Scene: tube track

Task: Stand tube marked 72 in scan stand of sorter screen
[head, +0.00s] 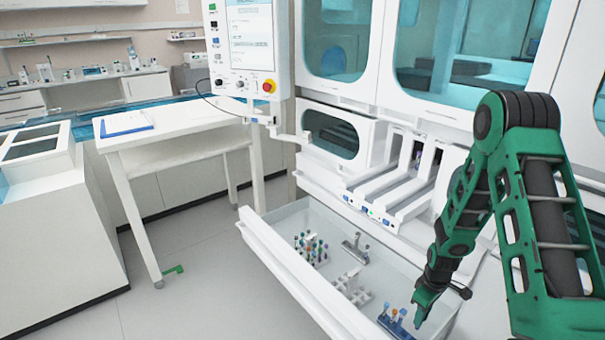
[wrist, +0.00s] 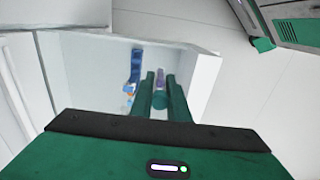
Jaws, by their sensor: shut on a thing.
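My gripper (head: 421,314) reaches down into the front right end of the open drawer, beside a blue rack (head: 396,322). In the wrist view its two green fingers (wrist: 160,98) are close together, shut on a slim tube (wrist: 160,78) with a purple-grey part showing between them. No number can be read on it. The blue rack also shows in the wrist view (wrist: 136,64), left of the fingers. The sorter screen (head: 250,38) is a white panel at the upper middle, with a small bracket (head: 272,122) below it. I cannot make out the scan stand clearly.
The white drawer (head: 290,268) also holds a rack of several tubes (head: 311,248), a grey stand (head: 355,250) and a white rack (head: 352,287). A white table (head: 180,136) with a clipboard (head: 126,124) stands at left. The floor before the drawer is clear.

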